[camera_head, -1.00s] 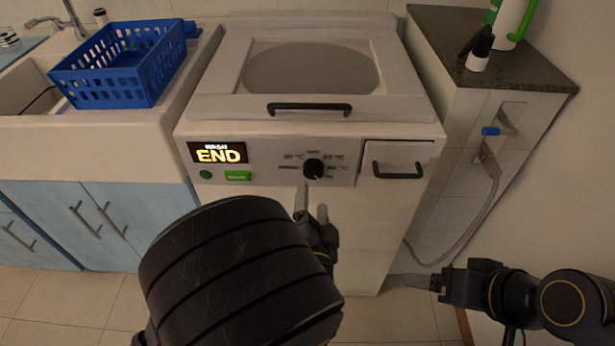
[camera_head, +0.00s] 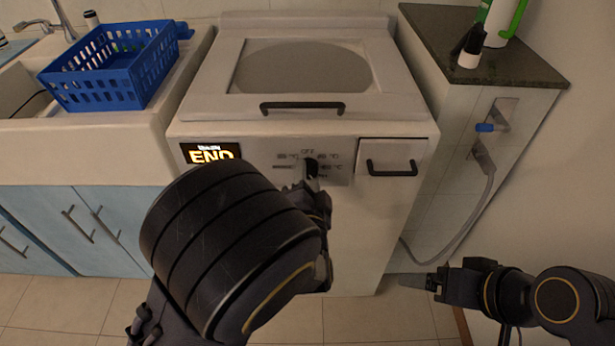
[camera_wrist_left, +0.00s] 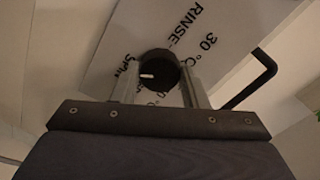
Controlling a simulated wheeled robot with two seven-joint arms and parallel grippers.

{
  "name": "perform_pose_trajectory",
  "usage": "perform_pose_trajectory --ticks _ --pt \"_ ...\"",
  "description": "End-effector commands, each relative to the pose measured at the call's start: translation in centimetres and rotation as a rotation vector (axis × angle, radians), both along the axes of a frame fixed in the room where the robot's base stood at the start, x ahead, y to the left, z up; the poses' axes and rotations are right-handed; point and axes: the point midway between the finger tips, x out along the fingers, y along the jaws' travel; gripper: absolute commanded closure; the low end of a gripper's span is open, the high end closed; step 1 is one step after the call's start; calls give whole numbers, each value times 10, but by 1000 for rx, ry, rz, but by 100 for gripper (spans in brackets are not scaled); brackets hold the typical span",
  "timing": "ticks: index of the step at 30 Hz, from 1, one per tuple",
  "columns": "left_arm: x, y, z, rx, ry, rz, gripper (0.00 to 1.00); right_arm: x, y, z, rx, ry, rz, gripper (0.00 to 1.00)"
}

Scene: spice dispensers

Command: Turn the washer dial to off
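The washer (camera_head: 390,140) stands in the middle of the head view. Its black round dial (camera_head: 312,167) is on the front panel below the OFF label, partly hidden by my left gripper (camera_head: 309,186). In the left wrist view the dial (camera_wrist_left: 160,66) sits between the two fingers, one on each side, with what look like narrow gaps. Its white mark points left in that view, and RINSE, SPIN and 30 °C labels surround it. My right gripper (camera_head: 418,281) is low at the right, away from the washer; its finger opening is unclear.
The lit END display (camera_head: 211,153) is partly covered by my left arm. A drawer handle (camera_head: 392,168) is right of the dial, and a lid handle (camera_head: 302,107) above it. A blue basket (camera_head: 112,68) is on the sink at left. A hose (camera_head: 470,215) hangs at right.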

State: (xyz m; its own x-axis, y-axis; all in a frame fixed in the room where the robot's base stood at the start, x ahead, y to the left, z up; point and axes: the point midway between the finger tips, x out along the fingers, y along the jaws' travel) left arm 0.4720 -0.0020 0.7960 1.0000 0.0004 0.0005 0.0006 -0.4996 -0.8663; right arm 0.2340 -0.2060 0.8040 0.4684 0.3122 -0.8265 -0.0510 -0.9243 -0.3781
Motion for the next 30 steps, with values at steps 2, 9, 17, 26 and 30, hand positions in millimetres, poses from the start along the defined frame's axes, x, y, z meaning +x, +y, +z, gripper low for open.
perform_pose_trajectory --ticks 2,9,17,26,30 --pt "0 0 0 0 1 0 74 0 0 0 0 0 0 17" --pt "0 0 0 -8 1 -1 83 0 0 -1 0 0 0 17" --pt "0 0 -2 -96 1 -1 83 0 0 -7 0 0 0 17" --pt "0 0 -4 -340 1 -1 83 0 0 -23 0 0 0 17" --pt "0 0 -4 -474 1 -1 83 0 0 -32 0 0 0 17"
